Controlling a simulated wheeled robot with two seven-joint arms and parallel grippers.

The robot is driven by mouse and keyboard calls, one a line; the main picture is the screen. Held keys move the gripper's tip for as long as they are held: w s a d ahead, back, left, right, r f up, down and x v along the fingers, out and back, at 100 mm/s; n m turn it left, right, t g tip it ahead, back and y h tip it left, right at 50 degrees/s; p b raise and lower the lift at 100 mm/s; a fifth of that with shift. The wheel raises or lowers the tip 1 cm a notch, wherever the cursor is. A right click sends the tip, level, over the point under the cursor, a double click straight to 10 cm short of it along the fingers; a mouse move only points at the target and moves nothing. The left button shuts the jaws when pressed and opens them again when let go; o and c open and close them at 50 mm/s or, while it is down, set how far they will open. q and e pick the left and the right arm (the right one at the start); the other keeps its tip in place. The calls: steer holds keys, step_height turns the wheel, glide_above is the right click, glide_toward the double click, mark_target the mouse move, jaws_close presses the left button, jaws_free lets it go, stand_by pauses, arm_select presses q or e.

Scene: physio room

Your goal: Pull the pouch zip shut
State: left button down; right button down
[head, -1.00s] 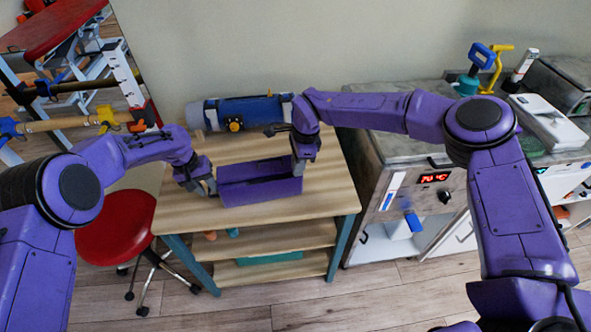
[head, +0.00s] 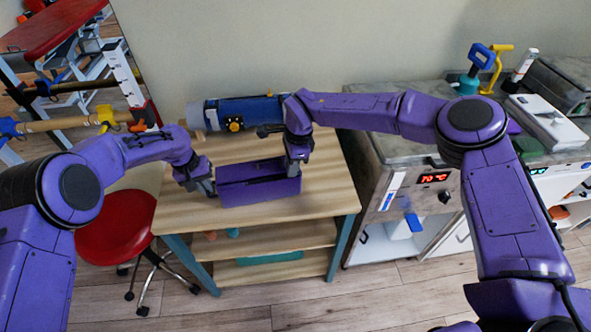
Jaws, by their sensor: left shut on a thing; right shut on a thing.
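The purple pouch (head: 258,190) stands on the wooden table top, its long front side facing me and a darker top strip showing. My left gripper (head: 210,190) is shut on the pouch's left end. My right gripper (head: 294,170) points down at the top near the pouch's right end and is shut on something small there. The zip pull is too small and hidden by the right fingers to make out, and I cannot tell how far the zip is closed.
The wooden table (head: 325,195) has free room in front of and right of the pouch. A blue and grey roll (head: 255,110) lies behind it by the wall. A red stool (head: 115,222) is at the left. A grey heater unit (head: 405,195) stands close at the right.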

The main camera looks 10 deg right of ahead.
steer(key=shift+a, duration=5.65)
steer(key=c, duration=1)
jaws_free()
steer(key=shift+a, duration=0.1)
steer(key=shift+c, duration=0.2)
step_height(320, 180, up, 8)
arm_select(q)
steer(key=c, duration=1.2)
jaws_free()
arm_select(e)
steer(key=shift+r, duration=0.1)
